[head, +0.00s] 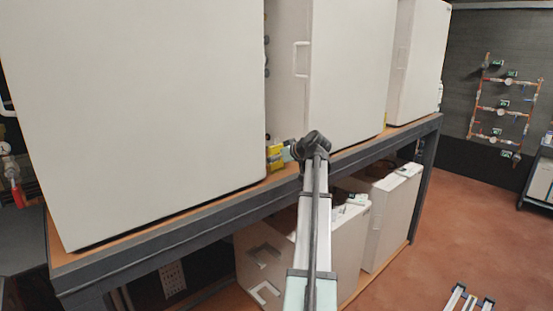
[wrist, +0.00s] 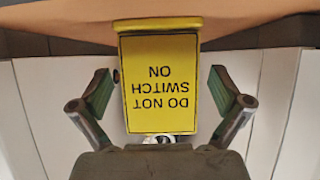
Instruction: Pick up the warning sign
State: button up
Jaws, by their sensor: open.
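The warning sign (wrist: 160,80) is a yellow plate with the words "DO NOT SWITCH ON", upside down in the wrist view. It has a wider yellow edge at the top of that picture, by the orange-brown shelf surface. My gripper (wrist: 168,88) is open, with one green-padded finger on each side of the sign and a visible gap on both sides. In the head view the sign shows as a small yellow patch (head: 275,152) on the shelf between two white cabinets, just left of my gripper (head: 296,150). My wrist partly covers that area.
Tall white cabinets (head: 140,110) and (head: 345,70) stand on the dark-framed shelf (head: 180,225) on either side of the sign, leaving a narrow gap. White boxes (head: 345,235) stand below. Copper piping (head: 505,105) is on the right wall. The red floor (head: 450,230) at right is mostly clear.

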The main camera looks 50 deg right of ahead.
jog(key=c, duration=1.2)
notch_tip(320, 180, up, 20)
jog(key=b, duration=0.5)
